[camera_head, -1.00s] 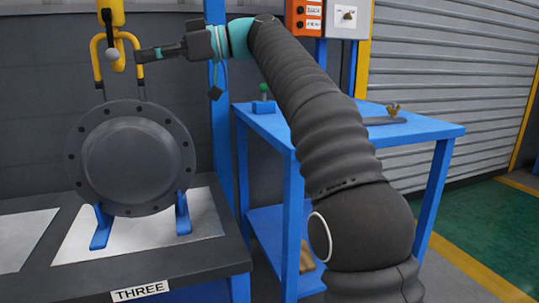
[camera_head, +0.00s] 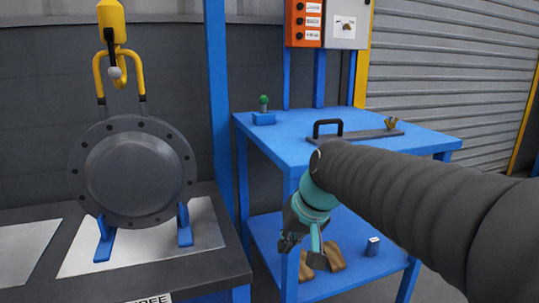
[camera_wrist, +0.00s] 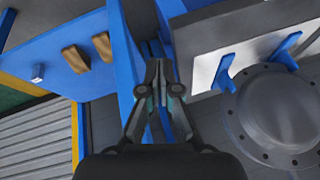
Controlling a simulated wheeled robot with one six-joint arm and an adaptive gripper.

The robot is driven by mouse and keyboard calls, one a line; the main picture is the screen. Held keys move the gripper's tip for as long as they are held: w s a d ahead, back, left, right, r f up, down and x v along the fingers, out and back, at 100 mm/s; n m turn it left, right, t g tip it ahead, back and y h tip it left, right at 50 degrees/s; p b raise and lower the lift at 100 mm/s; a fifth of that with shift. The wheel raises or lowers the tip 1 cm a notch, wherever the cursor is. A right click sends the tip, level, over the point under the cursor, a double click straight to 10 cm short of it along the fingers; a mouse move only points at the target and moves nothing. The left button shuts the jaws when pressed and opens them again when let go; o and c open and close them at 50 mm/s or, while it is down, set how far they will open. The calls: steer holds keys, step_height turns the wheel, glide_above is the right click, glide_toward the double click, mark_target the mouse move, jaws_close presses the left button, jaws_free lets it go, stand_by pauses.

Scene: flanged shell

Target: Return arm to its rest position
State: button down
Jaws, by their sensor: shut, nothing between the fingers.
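My gripper (camera_head: 287,241) hangs low in front of the blue table, pointing down and to the left, with my arm reaching in from the right. In the wrist view my gripper (camera_wrist: 158,84) has its fingertips together with nothing between them. The grey flanged shell (camera_head: 130,172) stands upright on blue supports (camera_head: 185,224) on the left bench, well apart from my gripper. It also shows at the right of the wrist view (camera_wrist: 275,112).
A yellow hoist hook (camera_head: 122,62) hangs over the shell. The blue table (camera_head: 285,135) carries a green-knobbed block (camera_head: 263,112) and a black-handled plate (camera_head: 365,135). Brown blocks (camera_head: 332,256) and a small metal box (camera_head: 372,246) lie on its lower shelf. A blue post (camera_head: 219,110) stands between bench and table.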

steer(key=s+d+f+h+p, duration=0.1)
steer(key=s+d+p, duration=0.1)
steer(key=s+d, duration=0.4)
steer(key=s+d+m+t+h+p, duration=0.1)
steer(key=s+d+h+p, duration=0.1)
steer(key=s+d, duration=0.4)
steer(key=s, duration=0.5)
steer(key=shift+d+f+m+t, duration=0.15)
steer(key=shift+f+m+t, duration=0.15)
steer(key=shift+f, duration=0.05)
stand_by(0.6)
